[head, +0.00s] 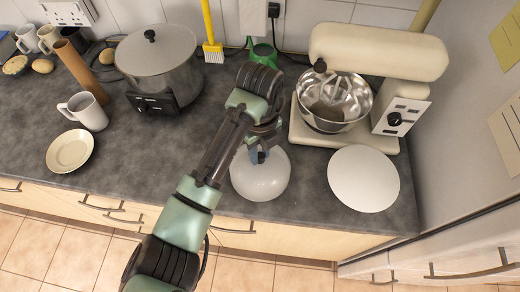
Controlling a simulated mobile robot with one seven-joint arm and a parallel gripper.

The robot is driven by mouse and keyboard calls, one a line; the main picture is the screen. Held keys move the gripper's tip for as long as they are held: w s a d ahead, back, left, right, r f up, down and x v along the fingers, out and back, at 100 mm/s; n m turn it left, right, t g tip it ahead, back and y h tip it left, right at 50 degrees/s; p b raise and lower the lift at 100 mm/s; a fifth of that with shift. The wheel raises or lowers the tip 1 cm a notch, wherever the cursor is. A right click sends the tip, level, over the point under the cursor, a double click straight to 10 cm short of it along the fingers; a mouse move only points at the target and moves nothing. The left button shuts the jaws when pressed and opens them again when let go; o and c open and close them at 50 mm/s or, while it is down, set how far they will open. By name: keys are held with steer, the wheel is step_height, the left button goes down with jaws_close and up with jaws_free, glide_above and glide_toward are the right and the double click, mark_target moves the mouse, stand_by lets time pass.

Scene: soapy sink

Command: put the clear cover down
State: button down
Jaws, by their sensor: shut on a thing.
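The clear cover (260,182) is a pale, see-through dome with a dark knob at its top. It is below my gripper (262,154), near the front edge of the counter. My gripper points down and is shut on the cover's knob; the fingers are partly hidden by my wrist. I cannot tell whether the cover's rim touches the counter or hangs just above it. A white round board (363,179) lies flat to the right of the cover, apart from it in the picture.
A stand mixer (380,52) with a steel bowl (334,103) stands behind the white board. A large lidded pot (158,65), a white mug (84,110) and a small plate (70,151) are on the left. The dark counter (145,165) is clear between plate and cover.

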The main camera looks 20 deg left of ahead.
steer(key=shift+f, duration=0.1)
steer(key=c, duration=0.7)
jaws_free()
